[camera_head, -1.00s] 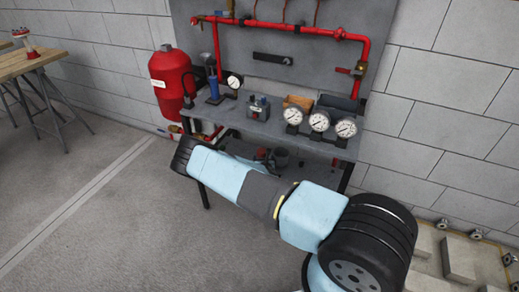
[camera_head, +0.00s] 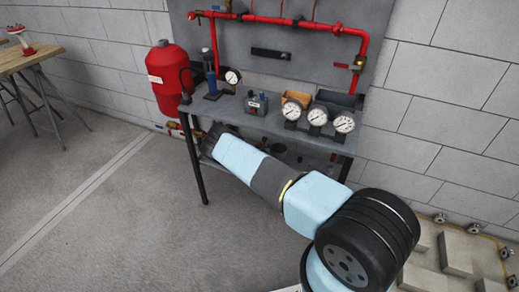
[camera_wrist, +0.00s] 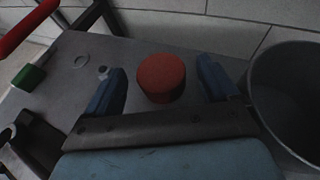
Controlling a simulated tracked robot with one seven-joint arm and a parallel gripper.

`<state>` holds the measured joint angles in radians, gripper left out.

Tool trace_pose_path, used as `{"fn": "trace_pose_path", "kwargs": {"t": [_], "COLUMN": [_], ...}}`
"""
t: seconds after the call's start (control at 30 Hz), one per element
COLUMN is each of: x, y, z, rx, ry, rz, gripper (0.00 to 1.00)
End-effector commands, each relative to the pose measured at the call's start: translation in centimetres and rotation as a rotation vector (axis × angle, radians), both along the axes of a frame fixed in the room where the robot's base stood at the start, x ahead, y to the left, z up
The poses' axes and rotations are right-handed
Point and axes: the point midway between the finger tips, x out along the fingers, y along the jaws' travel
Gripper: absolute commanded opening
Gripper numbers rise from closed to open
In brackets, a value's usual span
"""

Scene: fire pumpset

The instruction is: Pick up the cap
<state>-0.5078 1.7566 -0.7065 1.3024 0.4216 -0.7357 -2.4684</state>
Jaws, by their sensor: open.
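A short round red cap (camera_wrist: 161,77) stands on a grey shelf surface in the wrist view. My gripper (camera_wrist: 162,88) is open, with one blue finger on each side of the cap. The cap is upright and not held. In the head view my arm reaches to the lower shelf of the bench, and the fingertips and the cap are hidden.
A grey bucket (camera_wrist: 290,95) is close on the right of the gripper.

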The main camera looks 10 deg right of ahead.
Motion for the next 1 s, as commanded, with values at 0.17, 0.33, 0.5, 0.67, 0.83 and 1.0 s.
{"fn": "trace_pose_path", "kwargs": {"t": [0.17, 0.33, 0.5, 0.67, 0.83, 1.0], "x": [1.6, 2.1, 2.1, 2.1, 2.1, 2.1], "y": [-0.3, -0.3, -0.3, -0.4, -0.4, -0.4], "z": [-0.7, -0.9, -0.9, -0.9, -0.9, -0.9], "rx": [0.003, 0.001, 0.001, 0.001, 0.001, 0.001], "ry": [0.0, 0.0, 0.0, 0.0, 0.0, 0.0], "rz": [-0.001, 0.0, 0.0, 0.0, -0.001, -0.001], "gripper": [0.88, 0.88, 0.88, 0.74, 0.57, 0.41]}}
